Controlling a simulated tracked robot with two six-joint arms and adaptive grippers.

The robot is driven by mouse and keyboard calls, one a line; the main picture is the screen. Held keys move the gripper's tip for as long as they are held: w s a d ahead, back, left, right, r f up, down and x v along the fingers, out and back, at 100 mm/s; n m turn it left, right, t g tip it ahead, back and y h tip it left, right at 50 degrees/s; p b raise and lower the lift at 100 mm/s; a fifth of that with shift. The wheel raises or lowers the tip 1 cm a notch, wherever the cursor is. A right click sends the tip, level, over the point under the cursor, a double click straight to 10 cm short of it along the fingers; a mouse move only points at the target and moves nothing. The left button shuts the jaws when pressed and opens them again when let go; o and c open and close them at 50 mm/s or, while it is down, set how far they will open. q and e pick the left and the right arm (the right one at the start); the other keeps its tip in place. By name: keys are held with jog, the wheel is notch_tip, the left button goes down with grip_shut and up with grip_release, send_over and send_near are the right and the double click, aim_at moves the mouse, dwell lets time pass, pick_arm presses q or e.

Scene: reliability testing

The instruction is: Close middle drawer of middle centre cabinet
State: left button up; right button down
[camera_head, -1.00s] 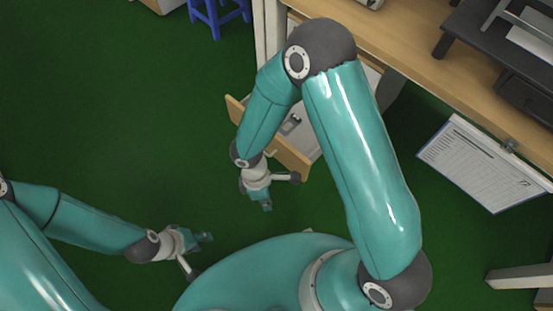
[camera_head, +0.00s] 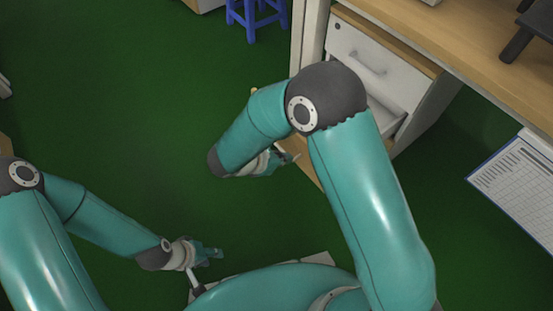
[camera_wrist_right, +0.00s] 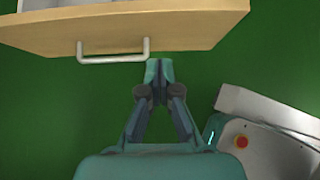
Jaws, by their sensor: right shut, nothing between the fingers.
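The white cabinet (camera_head: 362,52) stands under the desk with its top drawer shut. The drawer below it (camera_head: 388,112) is pulled out; its wooden front is largely hidden behind my right arm. In the right wrist view the wooden drawer front (camera_wrist_right: 200,22) and its pale bar handle (camera_wrist_right: 113,59) show at the top. My right gripper (camera_wrist_right: 159,68) is shut and empty, its tips just right of the handle and close to the front; whether they touch cannot be told. In the head view the right gripper (camera_head: 284,158) is partly hidden by its arm. My left gripper (camera_head: 216,254) hangs at lower left, away from the cabinet.
The wooden desk top (camera_head: 455,50) extends above and right of the cabinet. A blue stool (camera_head: 255,15) stands at the back. A clipboard with a printed sheet (camera_head: 515,185) is at the right. The green floor (camera_head: 140,90) left of the cabinet is clear.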

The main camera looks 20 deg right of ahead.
pick_arm(q)
notch_tip(320, 180, down, 2)
jog(key=shift+b, duration=0.75)
pick_arm(e)
jog(key=w+d+f, duration=0.2)
jog(key=d, duration=0.4)
jog(key=shift+w+f, duration=0.15)
jog(key=shift+w, duration=0.05)
